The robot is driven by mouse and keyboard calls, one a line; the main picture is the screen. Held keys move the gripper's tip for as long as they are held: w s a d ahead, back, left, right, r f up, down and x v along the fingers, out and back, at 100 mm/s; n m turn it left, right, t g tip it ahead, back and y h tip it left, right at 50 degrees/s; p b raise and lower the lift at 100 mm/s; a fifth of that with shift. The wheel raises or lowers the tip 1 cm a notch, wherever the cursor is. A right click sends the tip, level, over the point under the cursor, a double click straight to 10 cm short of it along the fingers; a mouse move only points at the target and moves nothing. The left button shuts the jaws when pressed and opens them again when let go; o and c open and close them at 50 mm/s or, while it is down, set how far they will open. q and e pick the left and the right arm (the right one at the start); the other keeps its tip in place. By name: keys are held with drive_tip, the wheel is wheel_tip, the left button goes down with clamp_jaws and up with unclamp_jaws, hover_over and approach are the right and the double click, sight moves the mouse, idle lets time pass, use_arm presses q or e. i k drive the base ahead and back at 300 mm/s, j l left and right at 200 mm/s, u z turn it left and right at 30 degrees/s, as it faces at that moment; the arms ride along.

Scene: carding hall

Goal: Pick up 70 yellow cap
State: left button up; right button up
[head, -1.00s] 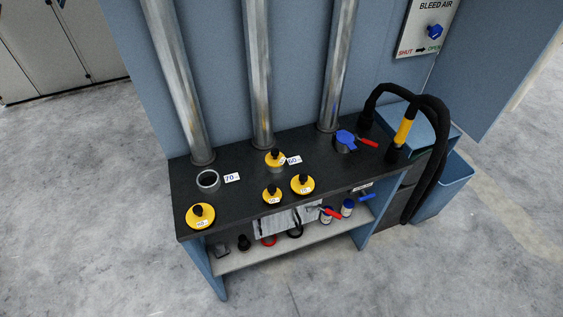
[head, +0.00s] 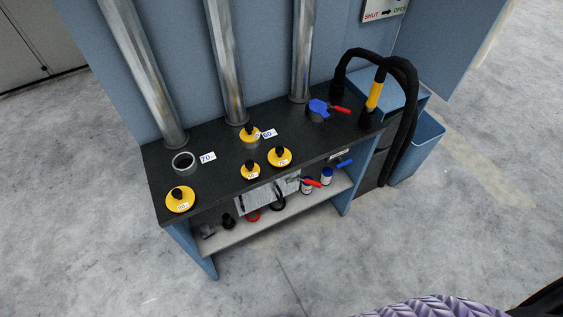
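Several yellow caps with black knobs are on the dark bench top. The largest cap (head: 180,200) lies at the front left corner. Two smaller ones, a cap (head: 250,171) and another cap (head: 279,157), lie near the front edge in the middle. Each bears a small white label, too small to read surely, so I cannot tell which is the 70 cap. A further yellow cap (head: 249,135) sits on a short grey fitting by the tag marked 60 (head: 269,133). An open grey round port (head: 184,162) stands beside the tag marked 70 (head: 208,157). Neither gripper is in view.
Three metal pipes rise at the bench's (head: 220,155) back. A blue cap with a red lever (head: 320,110) and a black hose (head: 406,100) are on the right. A lower shelf (head: 245,232) holds small parts and bottles. A blue bin (head: 422,140) stands right. Floor in front is clear.

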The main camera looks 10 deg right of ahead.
sight(280, 156)
drive_tip(key=i+j+z, duration=0.1)
drive_tip(key=i+j, duration=0.4)
drive_tip(key=j, duration=0.25)
drive_tip(key=i+j+z, duration=0.15)
drive_tip(key=i+j, duration=0.1)
drive_tip(key=j, duration=0.1)
